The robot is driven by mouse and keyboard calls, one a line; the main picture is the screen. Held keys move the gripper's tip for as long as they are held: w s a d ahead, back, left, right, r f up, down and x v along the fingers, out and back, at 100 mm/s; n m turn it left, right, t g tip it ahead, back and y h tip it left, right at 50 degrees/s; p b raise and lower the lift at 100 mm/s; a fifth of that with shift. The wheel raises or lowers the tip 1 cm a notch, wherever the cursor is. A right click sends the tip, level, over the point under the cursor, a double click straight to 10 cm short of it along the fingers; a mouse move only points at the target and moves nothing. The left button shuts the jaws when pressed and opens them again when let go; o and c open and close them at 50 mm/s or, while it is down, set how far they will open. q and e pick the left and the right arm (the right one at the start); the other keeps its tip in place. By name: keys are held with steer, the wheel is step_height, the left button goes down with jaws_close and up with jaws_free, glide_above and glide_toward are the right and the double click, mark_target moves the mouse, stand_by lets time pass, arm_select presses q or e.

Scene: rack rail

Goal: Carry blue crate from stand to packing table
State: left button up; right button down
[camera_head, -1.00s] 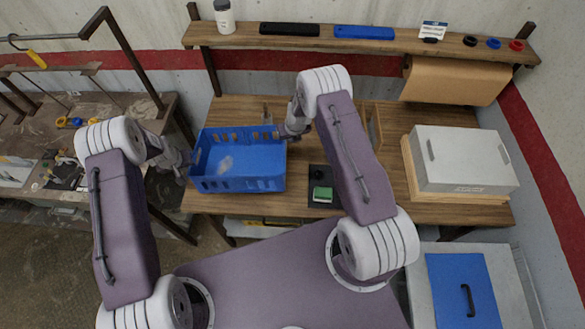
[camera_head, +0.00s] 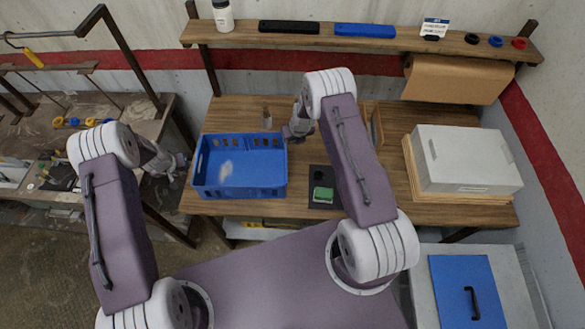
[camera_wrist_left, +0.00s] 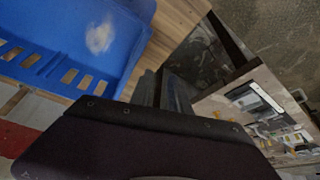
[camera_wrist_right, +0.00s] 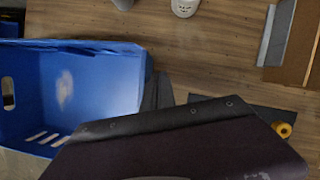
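The blue crate (camera_head: 240,190) sits upright and level on the left part of the wooden packing table (camera_head: 330,228). It looks empty, with a pale patch on its floor. My left gripper (camera_head: 181,165) is open and empty, just left of the crate and apart from it. Its fingers show beside the crate wall in the left wrist view (camera_wrist_left: 165,92). My right gripper (camera_head: 289,135) is at the crate's upper right corner, close beside the rim. Its fingers appear open with nothing between them in the right wrist view (camera_wrist_right: 160,92). I see no separate stand clearly.
A black mat with a green item (camera_head: 322,194) lies right of the crate. A grey case (camera_head: 465,160) stands on the table's right. A shelf (camera_head: 380,40) runs above the back. A cluttered bench (camera_head: 70,215) stands at the left.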

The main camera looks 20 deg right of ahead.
steer(key=c, duration=1.7)
jaws_free()
arm_select(q)
steer(key=shift+w, duration=0.1)
arm_select(e)
steer(key=shift+w, duration=0.1)
arm_select(q)
steer(key=v, duration=1.1)
steer(key=shift+r, duration=0.35)
arm_select(e)
steer(key=v, duration=1.2)
arm_select(q)
steer(key=shift+s, duration=0.25)
